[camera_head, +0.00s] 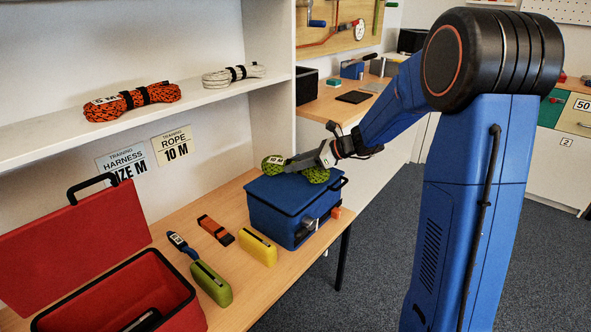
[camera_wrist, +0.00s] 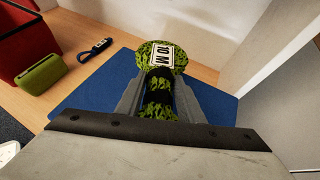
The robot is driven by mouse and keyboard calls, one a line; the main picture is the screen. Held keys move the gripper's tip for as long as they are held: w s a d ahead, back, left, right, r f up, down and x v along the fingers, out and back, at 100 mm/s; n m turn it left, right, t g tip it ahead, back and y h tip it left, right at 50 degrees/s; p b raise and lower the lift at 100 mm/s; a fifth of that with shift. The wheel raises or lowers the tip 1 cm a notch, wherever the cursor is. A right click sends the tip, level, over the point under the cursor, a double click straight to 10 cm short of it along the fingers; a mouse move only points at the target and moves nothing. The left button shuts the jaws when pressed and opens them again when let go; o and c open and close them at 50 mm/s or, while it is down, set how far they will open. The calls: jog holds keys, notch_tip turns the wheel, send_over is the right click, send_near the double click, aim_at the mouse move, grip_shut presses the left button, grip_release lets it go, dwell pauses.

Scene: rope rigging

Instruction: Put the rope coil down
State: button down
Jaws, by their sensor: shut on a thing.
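The rope coil is a green and black bundle with a dark band and a white "10 M" label. It shows in the head view (camera_head: 316,175) and in the wrist view (camera_wrist: 150,52). My gripper (camera_head: 292,166) is shut on the coil around its banded middle; the fingers also show in the wrist view (camera_wrist: 158,95). The coil is over the lid of the blue box (camera_head: 270,205). I cannot tell whether it touches the lid. The blue lid fills the area below the coil in the wrist view (camera_wrist: 85,95).
An open red box (camera_head: 120,295) stands at the front left of the wooden bench. A green case (camera_head: 211,284), a yellow case (camera_head: 257,248) and an orange strap (camera_head: 216,230) lie between the boxes. The shelf above holds an orange coil (camera_head: 132,100) and a white coil (camera_head: 233,75).

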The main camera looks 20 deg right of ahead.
jog(key=shift+f, duration=0.95)
jog(key=shift+f, duration=0.1)
jog(key=c, duration=1.2)
grip_release()
